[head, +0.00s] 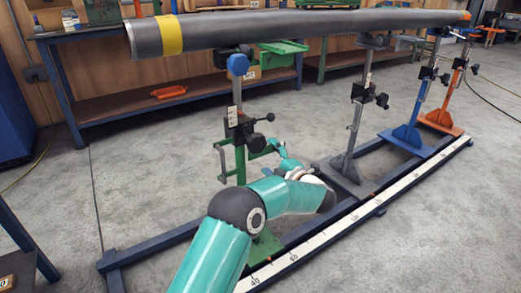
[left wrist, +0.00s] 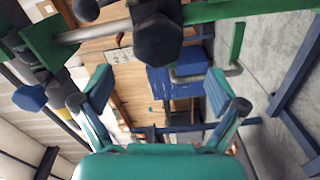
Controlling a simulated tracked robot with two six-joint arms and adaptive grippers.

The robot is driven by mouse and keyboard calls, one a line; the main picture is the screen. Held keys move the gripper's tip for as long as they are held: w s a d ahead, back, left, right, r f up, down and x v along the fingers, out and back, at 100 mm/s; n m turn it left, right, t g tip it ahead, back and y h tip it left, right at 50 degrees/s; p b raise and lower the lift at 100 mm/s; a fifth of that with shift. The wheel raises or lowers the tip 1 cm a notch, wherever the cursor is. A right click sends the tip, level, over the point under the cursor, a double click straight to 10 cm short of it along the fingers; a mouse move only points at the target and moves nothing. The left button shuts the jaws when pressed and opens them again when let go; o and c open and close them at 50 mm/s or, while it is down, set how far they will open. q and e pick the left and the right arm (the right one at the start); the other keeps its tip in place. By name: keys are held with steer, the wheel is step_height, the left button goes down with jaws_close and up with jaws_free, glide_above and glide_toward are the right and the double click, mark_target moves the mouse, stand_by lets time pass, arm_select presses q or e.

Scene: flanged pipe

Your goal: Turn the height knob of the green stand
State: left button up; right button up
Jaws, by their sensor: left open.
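The green stand (head: 240,165) is under the near left end of the large grey pipe (head: 300,27). Its black clamp with dark knobs (head: 257,143) sits on the post below the blue top piece. In the left wrist view, a large black faceted knob (left wrist: 158,42) shows at the top centre, beyond the fingertips. My left gripper (head: 281,154) is low beside the stand's post, on its right, partly hidden by my teal arm. In the left wrist view my left gripper (left wrist: 158,88) is open, with nothing between its fingers. My right gripper is not in view.
A grey stand (head: 356,125), a blue stand (head: 412,120) and an orange stand (head: 448,100) stand further along the dark floor rail with its white scale (head: 340,230). Workbenches (head: 180,95) line the back wall.

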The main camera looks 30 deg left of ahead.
arm_select(q)
steer(key=v, duration=0.3)
steer(key=shift+s+d, duration=0.2)
steer(key=shift+d, duration=0.15)
